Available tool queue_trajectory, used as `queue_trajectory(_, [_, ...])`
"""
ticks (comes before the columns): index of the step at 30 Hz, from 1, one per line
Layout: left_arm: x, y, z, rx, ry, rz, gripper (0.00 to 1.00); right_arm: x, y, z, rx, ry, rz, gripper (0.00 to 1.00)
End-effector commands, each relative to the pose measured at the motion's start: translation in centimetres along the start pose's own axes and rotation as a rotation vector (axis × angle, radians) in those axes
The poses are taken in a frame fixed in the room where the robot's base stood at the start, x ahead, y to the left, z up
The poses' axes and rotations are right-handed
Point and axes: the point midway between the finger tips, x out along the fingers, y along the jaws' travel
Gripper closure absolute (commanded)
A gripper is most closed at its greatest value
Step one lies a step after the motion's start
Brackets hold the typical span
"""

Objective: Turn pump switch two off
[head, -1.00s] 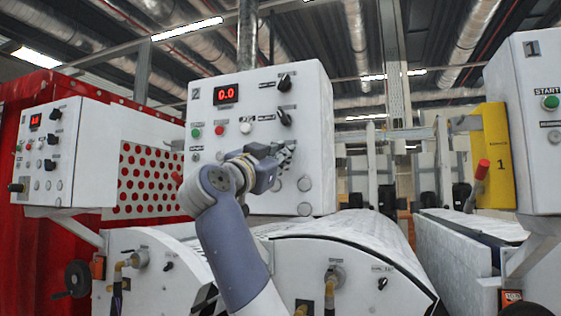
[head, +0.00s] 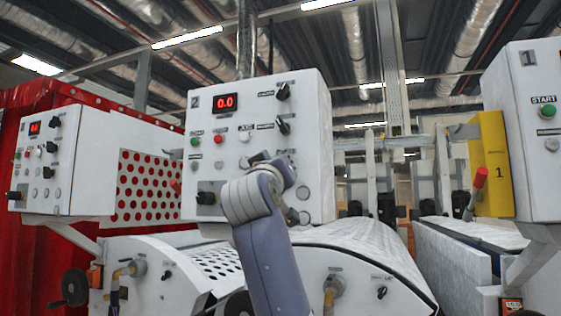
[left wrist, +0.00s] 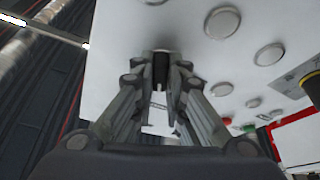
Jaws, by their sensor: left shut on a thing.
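The white control box marked 2 (head: 240,110) stands mid-view in the head view, its red display showing 0.0. Two black rotary switches (head: 283,91) (head: 283,126) sit at its upper right. My left arm (head: 268,215) covers part of its lower right face and hides the gripper there. In the left wrist view, my left gripper (left wrist: 161,85) is against the white panel, its fingers closed on a small dark knob (left wrist: 161,66). A label lies between the fingers; I cannot read it, so I cannot tell which switch this is. My right gripper is not in view.
A second control box (head: 85,150) with knobs stands at left. Box 1 (head: 540,130) with a green START button stands at right, beside a yellow plate (head: 490,165) and a red-handled lever (head: 479,185). Round grey discs (left wrist: 222,22) sit close beside the gripper.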

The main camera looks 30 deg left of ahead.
Motion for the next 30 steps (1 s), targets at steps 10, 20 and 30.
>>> queue_trajectory(10, [0.01,0.08,0.02,-0.106,-0.002,-0.043,1.0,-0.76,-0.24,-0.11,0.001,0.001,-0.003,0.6])
queue_trajectory(20, [-0.01,0.0,0.04,-0.121,-0.001,-0.049,1.0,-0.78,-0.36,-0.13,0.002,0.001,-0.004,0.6])
queue_trajectory(30, [-0.01,0.01,0.02,-0.119,-0.001,-0.049,0.68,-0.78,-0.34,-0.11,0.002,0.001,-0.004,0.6])
